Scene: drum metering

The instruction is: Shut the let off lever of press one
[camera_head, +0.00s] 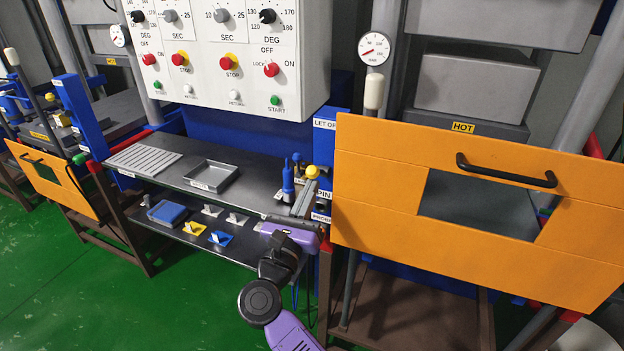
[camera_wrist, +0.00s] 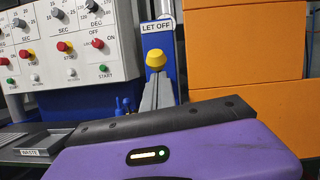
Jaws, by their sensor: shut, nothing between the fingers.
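The let off lever shows as a yellow knob (camera_head: 312,171) beside the orange-fronted press in the head view. It also shows in the wrist view (camera_wrist: 156,60), just below a LET OFF label (camera_wrist: 157,26) on a blue post. The lever's stem is mostly hidden behind my fingers. My gripper (camera_head: 310,184) is shut and empty, its grey fingertips at the underside of the knob. In the wrist view the fingertips (camera_wrist: 157,76) point at the knob. I cannot tell whether they touch it. No press number is readable.
A control box (camera_head: 225,55) hangs above the bench. A grey WASTE tray (camera_head: 211,176) and blue bottle (camera_head: 288,180) sit left of my gripper. Another orange-fronted press (camera_head: 50,180) stands far left.

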